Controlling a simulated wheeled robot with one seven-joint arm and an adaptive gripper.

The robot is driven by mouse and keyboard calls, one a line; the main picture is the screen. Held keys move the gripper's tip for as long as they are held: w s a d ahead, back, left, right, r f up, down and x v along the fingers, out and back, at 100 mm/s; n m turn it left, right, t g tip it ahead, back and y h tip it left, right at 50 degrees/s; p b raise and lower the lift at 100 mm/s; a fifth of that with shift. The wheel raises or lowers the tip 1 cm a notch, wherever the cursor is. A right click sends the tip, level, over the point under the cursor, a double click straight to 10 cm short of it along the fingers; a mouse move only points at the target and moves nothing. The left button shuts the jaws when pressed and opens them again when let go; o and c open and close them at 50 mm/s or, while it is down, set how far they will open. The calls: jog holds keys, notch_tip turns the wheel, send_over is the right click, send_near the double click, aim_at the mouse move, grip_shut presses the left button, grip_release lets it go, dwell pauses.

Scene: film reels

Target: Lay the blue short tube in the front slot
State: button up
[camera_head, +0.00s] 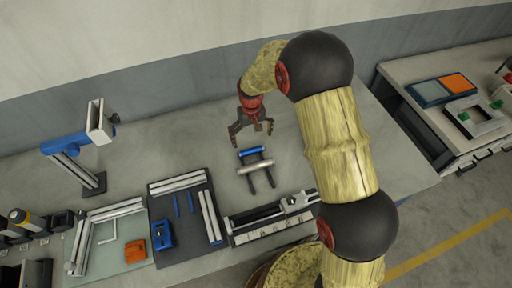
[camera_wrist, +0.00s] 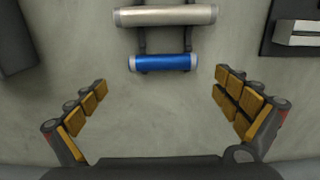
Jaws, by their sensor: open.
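The blue short tube (camera_head: 250,151) lies across a dark two-rail rack (camera_head: 271,180) on the bench, at the end towards the wall. A longer pale metal tube (camera_head: 256,166) lies across the same rack, just in front of the blue one. The rack's near end shows bare prongs. My gripper (camera_head: 252,135) is open and empty, on the wall side of the blue tube. In the wrist view the blue tube (camera_wrist: 163,63) sits ahead of the spread fingers (camera_wrist: 160,84), centred between them and apart from both. The pale tube (camera_wrist: 166,15) is beyond it.
A long dark device with a pale bar (camera_head: 270,218) stands in front of the rack. To the left are a dark mat (camera_head: 196,240) with pale rails, an orange block (camera_head: 135,251) and a blue stand (camera_head: 73,165). The bench around the rack's sides is clear.

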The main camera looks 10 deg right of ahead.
aim_at(251, 149)
jog(key=shift+s+a+f, duration=0.2)
jog(key=shift+f, duration=0.25)
notch_tip(251, 149, down, 2)
jog(key=shift+w+f, duration=0.15)
notch_tip(251, 149, down, 5)
jog(key=shift+a+r+b, duration=0.1)
jog(key=shift+r+b, duration=0.05)
jog(key=shift+b, duration=0.2)
jog(key=c, duration=0.3)
jog(key=c, duration=0.8)
jog(key=shift+r, duration=0.2)
